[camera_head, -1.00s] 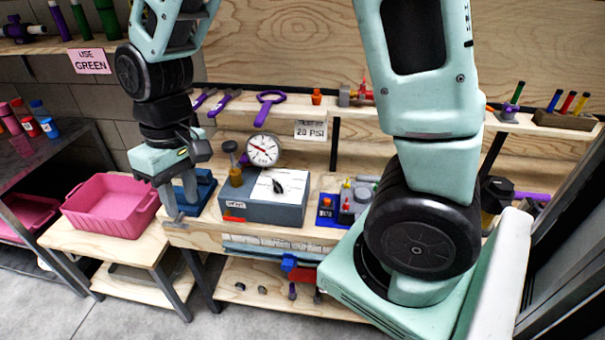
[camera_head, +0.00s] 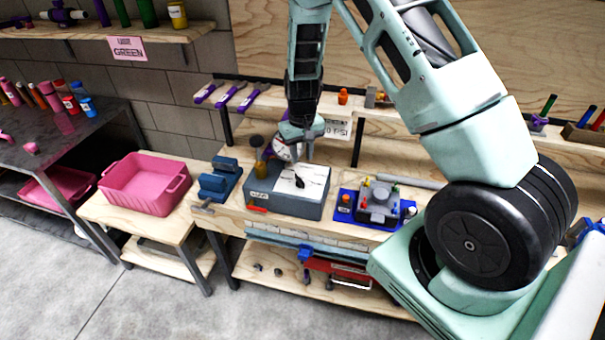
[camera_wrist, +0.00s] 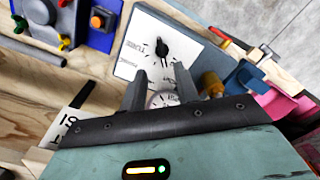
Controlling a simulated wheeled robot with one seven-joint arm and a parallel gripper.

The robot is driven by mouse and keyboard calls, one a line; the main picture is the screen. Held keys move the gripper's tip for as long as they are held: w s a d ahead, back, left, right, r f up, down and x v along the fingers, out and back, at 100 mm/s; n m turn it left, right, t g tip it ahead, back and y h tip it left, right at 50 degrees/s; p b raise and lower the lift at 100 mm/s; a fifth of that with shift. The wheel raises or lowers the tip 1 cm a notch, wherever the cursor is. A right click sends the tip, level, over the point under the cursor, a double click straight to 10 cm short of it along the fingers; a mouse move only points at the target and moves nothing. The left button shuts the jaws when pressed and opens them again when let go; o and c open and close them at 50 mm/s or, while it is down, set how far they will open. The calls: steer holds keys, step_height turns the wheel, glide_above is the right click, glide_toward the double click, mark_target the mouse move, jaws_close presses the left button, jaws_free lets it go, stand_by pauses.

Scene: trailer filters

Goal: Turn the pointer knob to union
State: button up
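The black pointer knob (camera_head: 299,181) sits on a white dial plate (camera_head: 314,177) on top of a grey box (camera_head: 285,204) on the workbench. In the wrist view the knob (camera_wrist: 162,48) lies beyond my fingertips, with marks and small lettering around it that I cannot read surely. My gripper (camera_head: 296,158) is above the box, behind and over the knob, and apart from it.
A pressure gauge (camera_head: 282,152) stands right behind the box, close to my gripper. A blue vise (camera_head: 220,180) is to the left. A blue board with a valve device (camera_head: 377,203) is to the right. A pink bin (camera_head: 146,183) sits on a lower table.

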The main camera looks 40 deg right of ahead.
mark_target(302, 181)
step_height(302, 181, down, 10)
steer(key=p, duration=0.2)
steer(key=shift+r+p, duration=0.25)
steer(key=shift+p, duration=0.1)
jaws_close()
